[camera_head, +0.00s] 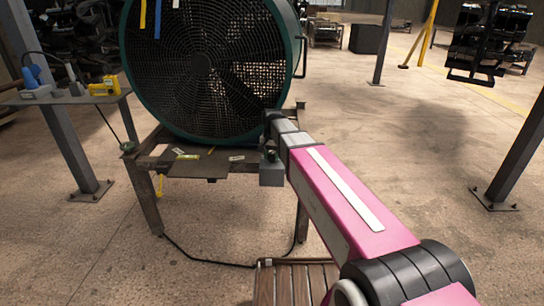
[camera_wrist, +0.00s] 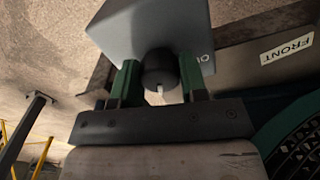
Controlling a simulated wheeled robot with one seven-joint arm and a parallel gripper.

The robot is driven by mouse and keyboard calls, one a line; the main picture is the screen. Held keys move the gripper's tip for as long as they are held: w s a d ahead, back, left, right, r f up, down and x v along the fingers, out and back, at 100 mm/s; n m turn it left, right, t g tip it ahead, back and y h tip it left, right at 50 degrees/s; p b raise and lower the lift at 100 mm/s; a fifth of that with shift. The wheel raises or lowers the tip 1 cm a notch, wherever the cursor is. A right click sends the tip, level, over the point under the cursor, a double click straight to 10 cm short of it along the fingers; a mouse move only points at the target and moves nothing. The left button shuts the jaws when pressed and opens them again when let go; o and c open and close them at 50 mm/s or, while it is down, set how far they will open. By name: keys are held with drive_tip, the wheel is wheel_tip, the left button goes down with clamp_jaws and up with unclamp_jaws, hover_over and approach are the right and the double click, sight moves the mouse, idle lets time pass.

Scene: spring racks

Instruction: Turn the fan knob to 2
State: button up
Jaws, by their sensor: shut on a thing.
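The fan (camera_head: 205,65) is a large dark drum with a green rim and a wire grille on a metal stand. A small grey control box (camera_head: 271,175) sits at the stand's right front, and it fills the top of the wrist view (camera_wrist: 140,25). The black round fan knob (camera_wrist: 159,66) sticks out of the box and has a pale pointer mark at its lower edge in the picture. My gripper (camera_wrist: 160,75) has one green finger on each side of the knob and is shut on it. A printed mark beside the knob is partly hidden, so the setting cannot be read.
A plate marked FRONT (camera_wrist: 287,49) lies beside the box. A side table (camera_head: 70,97) holds a yellow tool (camera_head: 104,86) and other tools. A slatted wooden pallet (camera_head: 293,285) lies below my arm. A cable runs across the floor; open floor lies to the right.

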sight(272, 155)
idle(0.4)
drive_tip(key=o, duration=0.9)
drive_tip(key=shift+r, duration=0.1)
wheel_tip(272, 155, up, 11)
drive_tip(key=shift+f, duration=0.2)
drive_tip(key=shift+s, duration=0.15)
